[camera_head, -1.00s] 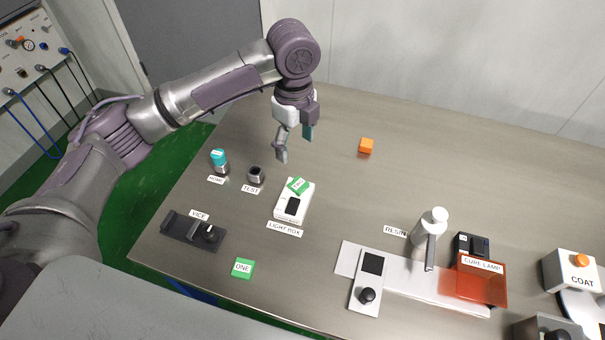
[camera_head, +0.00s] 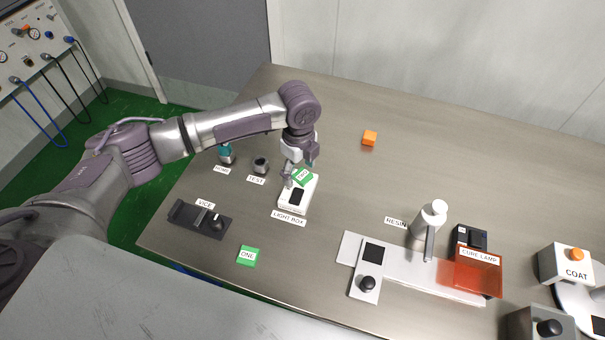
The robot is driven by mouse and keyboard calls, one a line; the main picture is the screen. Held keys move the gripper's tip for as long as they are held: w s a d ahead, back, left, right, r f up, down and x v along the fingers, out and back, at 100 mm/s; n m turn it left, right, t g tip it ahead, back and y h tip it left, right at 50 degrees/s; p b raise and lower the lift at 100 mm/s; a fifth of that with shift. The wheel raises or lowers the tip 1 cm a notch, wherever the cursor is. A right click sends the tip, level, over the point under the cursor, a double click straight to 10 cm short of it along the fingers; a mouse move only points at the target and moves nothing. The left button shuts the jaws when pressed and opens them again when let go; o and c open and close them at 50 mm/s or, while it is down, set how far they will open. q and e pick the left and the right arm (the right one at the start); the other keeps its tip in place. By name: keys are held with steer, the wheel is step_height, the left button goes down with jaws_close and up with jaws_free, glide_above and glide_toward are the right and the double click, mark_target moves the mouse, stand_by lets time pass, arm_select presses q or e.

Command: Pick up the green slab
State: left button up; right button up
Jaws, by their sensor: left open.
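A small green slab (camera_head: 304,178) with a white label lies on the white light box (camera_head: 297,205), at its far end beside a dark window. Its label is too small to read surely. A second flat green piece (camera_head: 248,256), labelled ONE, lies on the bench nearer the front. My left gripper (camera_head: 299,174) points down at the far end of the light box, with its open fingers around or just above the slab there. I cannot tell whether they touch it. My right gripper is out of view.
Left of the light box stand the HOME holder (camera_head: 226,155) with a teal top and the TEST holder (camera_head: 261,165). The vice (camera_head: 200,218) is nearer the front. An orange block (camera_head: 369,138) lies behind. The resin bottle (camera_head: 430,218) and cure lamp (camera_head: 472,272) stand at right.

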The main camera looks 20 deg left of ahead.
mark_target(299, 172)
arm_select(q)
steer(key=shift+c, duration=1.1)
steer(key=c, duration=0.9)
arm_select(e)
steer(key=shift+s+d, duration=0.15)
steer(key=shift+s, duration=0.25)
arm_select(q)
steer(key=shift+r, duration=0.1)
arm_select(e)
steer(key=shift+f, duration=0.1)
arm_select(q)
step_height(299, 172, up, 4)
steer(key=shift+b, duration=0.55)
steer(key=d+r+b, duration=0.2)
steer(key=d+r, duration=0.5)
steer(key=d, duration=0.4)
steer(key=shift+s+d, duration=0.25)
steer(key=shift+d, duration=0.05)
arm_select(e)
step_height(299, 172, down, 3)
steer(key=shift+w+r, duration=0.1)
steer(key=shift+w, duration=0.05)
